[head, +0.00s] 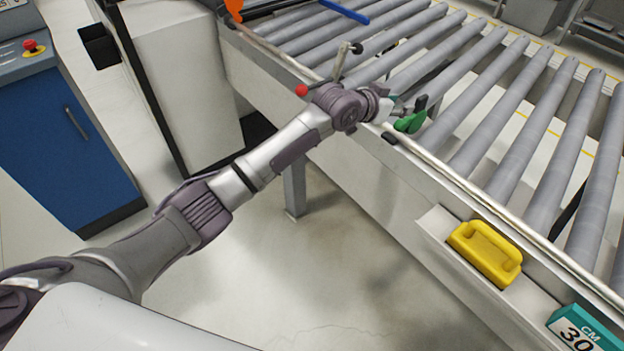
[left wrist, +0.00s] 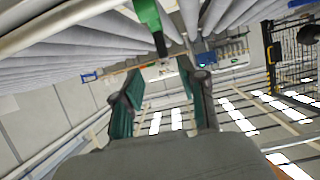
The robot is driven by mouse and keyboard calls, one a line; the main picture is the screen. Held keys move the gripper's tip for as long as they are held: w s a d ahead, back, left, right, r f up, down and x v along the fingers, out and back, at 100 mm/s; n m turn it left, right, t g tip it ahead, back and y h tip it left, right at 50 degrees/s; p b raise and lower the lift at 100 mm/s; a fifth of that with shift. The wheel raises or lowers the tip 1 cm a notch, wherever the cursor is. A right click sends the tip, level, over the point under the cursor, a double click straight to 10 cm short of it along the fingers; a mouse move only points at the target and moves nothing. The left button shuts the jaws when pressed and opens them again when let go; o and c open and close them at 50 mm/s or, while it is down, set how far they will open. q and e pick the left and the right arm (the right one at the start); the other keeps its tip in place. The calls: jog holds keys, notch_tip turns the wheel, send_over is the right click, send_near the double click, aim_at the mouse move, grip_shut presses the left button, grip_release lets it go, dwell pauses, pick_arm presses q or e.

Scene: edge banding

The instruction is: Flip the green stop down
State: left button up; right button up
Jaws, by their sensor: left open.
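The bright green stop (head: 408,124) is at the near rail of the roller conveyor, just beyond the end of my left arm. In the left wrist view the green stop (left wrist: 147,14) shows at the top centre, with a dark part below it. My left gripper (head: 404,108) is right at the stop and partly hidden by its own wrist. In the left wrist view its two dark green fingers (left wrist: 163,76) stand apart with nothing between them. The stop appears above and between the fingertips; I cannot tell whether they touch. My right gripper is not in view.
The roller conveyor (head: 462,186) runs across the right side. A red-knobbed lever (head: 302,90) is close to my left wrist. A yellow handled block (head: 486,251) and a teal box (head: 583,328) sit along the near side. A blue cabinet (head: 62,150) stands left; the floor between is clear.

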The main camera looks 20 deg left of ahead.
pick_arm(q)
jog(key=s+a+f+t+h+b, duration=0.3)
jog(key=s+a+t+b, duration=0.1)
jog(key=s+a+b, duration=0.75)
jog(key=w+a+f+n+y+p, duration=0.1)
jog(key=a+f+y+p, duration=0.1)
jog(key=f, duration=0.4)
jog(key=a+f+n+y+p, duration=0.2)
jog(key=f, duration=0.4)
jog(key=shift+w+g+p, duration=0.35)
jog(key=shift+g, duration=0.05)
